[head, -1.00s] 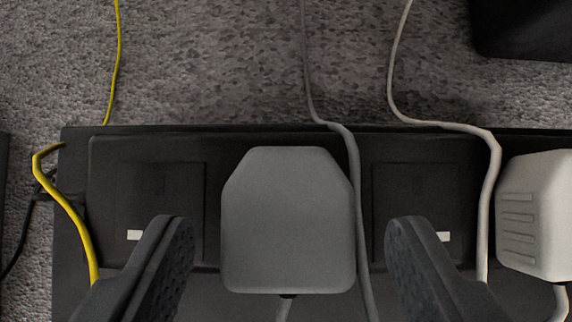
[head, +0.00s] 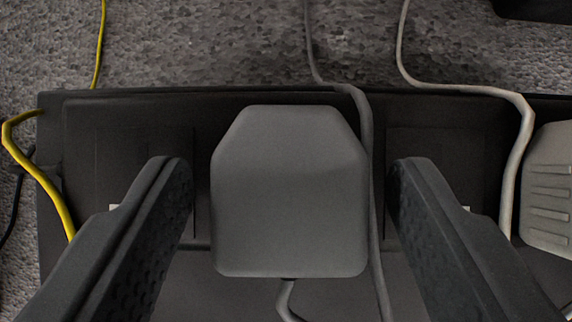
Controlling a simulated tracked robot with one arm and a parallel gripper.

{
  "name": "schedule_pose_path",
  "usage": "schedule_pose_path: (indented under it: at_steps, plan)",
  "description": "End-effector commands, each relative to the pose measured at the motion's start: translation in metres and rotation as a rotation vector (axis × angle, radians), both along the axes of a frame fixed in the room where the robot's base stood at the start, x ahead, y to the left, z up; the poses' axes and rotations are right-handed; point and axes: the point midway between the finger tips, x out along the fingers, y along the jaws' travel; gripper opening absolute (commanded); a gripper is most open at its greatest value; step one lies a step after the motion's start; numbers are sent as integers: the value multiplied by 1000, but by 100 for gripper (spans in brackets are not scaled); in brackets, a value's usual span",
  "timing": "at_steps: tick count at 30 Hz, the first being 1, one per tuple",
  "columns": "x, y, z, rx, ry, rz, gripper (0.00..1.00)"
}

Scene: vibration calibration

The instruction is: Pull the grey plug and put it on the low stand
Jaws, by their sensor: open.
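The grey plug (head: 289,192) is a block with two cut upper corners. It sits on the black panel (head: 85,150) in the middle of the head view, with a grey cable leaving its lower edge. My gripper (head: 288,180) is open, with one dark finger on each side of the plug. A gap shows between each finger and the plug, and the grey cable on the right runs through the right gap. I see no low stand that I can identify.
A white plug (head: 551,185) is at the right edge, with a white cable (head: 516,150) beside it. A yellow cable (head: 45,170) crosses the left side. Grey speckled floor (head: 220,45) lies beyond the panel, with a dark object (head: 540,8) at the upper right corner.

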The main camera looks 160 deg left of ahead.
Motion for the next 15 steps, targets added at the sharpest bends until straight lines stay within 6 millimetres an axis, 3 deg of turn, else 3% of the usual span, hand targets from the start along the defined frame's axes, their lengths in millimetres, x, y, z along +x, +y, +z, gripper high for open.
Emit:
schedule_pose_path:
  at_steps: [1,5,6,15]
  plan:
    - [0,0,0,0,0,0,58]
    - [0,0,0,0,0,-1,22]
    - [0,0,0,0,0,-1,19]
    - [0,0,2,0,0,-1,19]
